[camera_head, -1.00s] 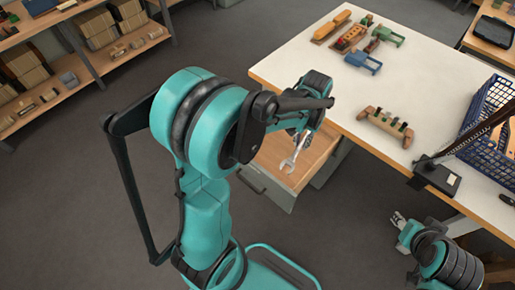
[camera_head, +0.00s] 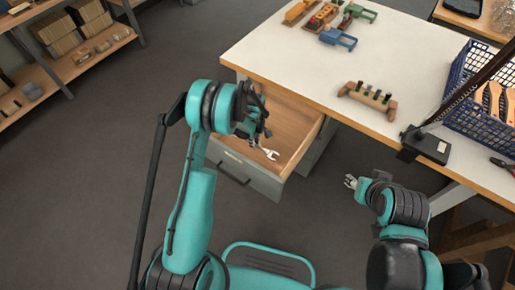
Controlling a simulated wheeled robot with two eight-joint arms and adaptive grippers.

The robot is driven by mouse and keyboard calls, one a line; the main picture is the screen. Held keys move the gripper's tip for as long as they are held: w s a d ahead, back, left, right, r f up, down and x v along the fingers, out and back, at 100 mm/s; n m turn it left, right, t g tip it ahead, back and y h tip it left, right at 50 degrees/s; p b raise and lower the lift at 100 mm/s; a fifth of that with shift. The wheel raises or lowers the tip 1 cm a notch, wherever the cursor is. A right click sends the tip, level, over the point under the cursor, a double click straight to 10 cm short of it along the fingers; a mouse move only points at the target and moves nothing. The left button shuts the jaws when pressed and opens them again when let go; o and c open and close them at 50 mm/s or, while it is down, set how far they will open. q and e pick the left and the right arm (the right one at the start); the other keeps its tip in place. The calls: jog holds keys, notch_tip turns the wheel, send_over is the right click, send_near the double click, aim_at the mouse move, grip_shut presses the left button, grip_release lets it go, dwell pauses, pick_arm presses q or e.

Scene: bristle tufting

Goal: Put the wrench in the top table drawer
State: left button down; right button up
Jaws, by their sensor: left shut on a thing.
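The wrench (camera_head: 268,153) is silver, its open-jaw end pointing to the lower right. The top table drawer (camera_head: 288,118) is pulled out from under the white-topped table and shows a bare wooden inside. My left gripper (camera_head: 255,142) is shut on the wrench, over the drawer opening near its front; the arm partly hides the drawer's left side. I cannot tell whether the wrench touches the drawer bottom. My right gripper (camera_head: 350,182) is right of the drawer, off the table; its fingers are too small to judge.
The table top (camera_head: 290,75) holds a wooden rack (camera_head: 368,96) with dark pegs, blue and green clamps (camera_head: 338,39), and a blue basket (camera_head: 480,95). A black-based stand (camera_head: 428,145) sits at the table's front edge. Shelves (camera_head: 75,55) stand at the upper left.

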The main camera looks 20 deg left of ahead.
aim_at(255, 153)
pick_arm(q)
notch_tip(255, 153, down, 6)
jog(key=shift+b, duration=1)
jog(key=shift+r, duration=0.1)
jog(key=c, duration=1.5)
grip_release()
jog(key=shift+f, duration=0.2)
jog(key=shift+o, duration=0.2)
